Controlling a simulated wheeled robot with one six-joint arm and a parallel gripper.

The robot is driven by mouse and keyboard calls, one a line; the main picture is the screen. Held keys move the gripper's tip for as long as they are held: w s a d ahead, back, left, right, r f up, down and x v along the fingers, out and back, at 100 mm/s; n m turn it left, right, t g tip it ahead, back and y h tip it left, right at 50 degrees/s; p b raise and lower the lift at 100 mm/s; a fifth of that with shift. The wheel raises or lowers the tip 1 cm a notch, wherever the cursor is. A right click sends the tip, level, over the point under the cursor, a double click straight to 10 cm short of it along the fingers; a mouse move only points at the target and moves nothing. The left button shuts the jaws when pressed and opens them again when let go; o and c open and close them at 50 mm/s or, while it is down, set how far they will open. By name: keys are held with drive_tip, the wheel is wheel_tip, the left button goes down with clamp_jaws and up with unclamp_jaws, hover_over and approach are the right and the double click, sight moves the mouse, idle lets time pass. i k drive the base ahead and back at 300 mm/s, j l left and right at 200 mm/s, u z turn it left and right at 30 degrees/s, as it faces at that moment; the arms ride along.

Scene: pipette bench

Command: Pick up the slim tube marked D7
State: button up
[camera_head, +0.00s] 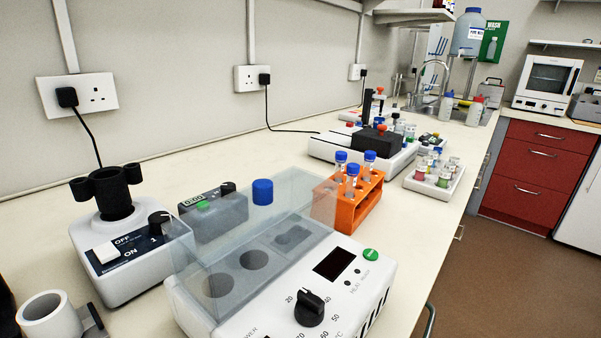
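Slim clear tubes with blue caps stand upright in an orange rack (350,212) in the middle of the bench. I see a left tube (340,168), a front tube (351,183) and a right tube (369,166). Their markings are too small to read, so I cannot tell which is D7. Another blue cap (262,191) shows by the clear lid of the heating block; what is below it is hard to make out.
The white heating block (345,262) with its raised clear lid stands in front of the rack. A vortex mixer (130,255) is at the left. A tray of small vials (438,176) is right of the rack. Bare bench (430,235) lies at the rack's right.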

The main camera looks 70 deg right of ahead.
sight(341, 157)
drive_tip(key=z, duration=1.75)
